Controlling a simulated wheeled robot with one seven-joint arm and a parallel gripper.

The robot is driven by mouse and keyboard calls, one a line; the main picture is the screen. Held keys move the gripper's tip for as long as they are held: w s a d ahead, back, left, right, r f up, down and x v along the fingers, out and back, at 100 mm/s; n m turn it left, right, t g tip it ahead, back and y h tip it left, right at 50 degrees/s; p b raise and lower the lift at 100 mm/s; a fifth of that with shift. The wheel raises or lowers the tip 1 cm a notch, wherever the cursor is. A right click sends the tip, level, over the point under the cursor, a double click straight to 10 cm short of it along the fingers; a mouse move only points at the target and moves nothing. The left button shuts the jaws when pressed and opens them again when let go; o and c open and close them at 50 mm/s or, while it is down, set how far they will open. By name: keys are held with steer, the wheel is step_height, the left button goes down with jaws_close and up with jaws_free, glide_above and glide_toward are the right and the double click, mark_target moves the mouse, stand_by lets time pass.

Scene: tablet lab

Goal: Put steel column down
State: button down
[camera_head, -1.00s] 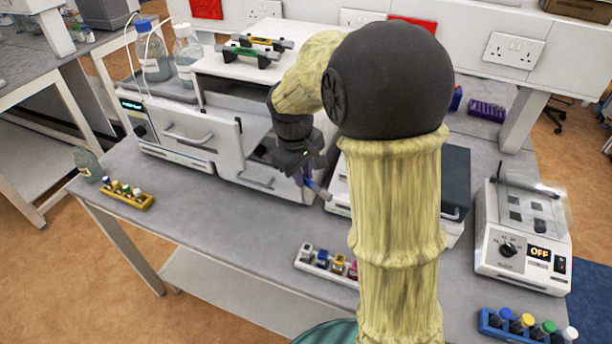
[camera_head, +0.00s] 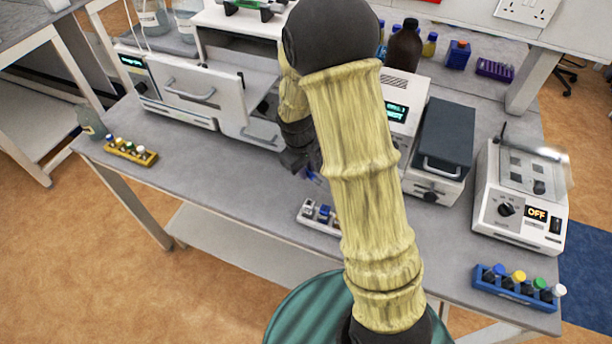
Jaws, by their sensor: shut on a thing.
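My gripper (camera_head: 302,168) is at the centre of the view, above the bench, just behind the small vial rack in the picture. It is shut on the steel column, of which only a bluish bit (camera_head: 312,175) shows beside my arm. The rest of the column is hidden behind my arm and gripper, so I cannot tell its tilt or whether it touches anything.
A small vial rack (camera_head: 308,219) stands close in front of my gripper, partly behind my arm. An open-fronted white instrument (camera_head: 200,88) stands behind left, a switched-off device (camera_head: 519,208) at right. A yellow rack (camera_head: 147,158) and blue rack (camera_head: 512,293) stand near the front edge.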

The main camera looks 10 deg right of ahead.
mark_target(306, 186)
steer(key=shift+f, duration=2.1)
steer(key=shift+f, duration=0.15)
steer(key=c, duration=1.4)
jaws_free()
steer(key=shift+o, duration=0.2)
step_height(306, 186, up, 12)
steer(key=s+a, duration=0.1)
steer(key=shift+a, duration=0.3)
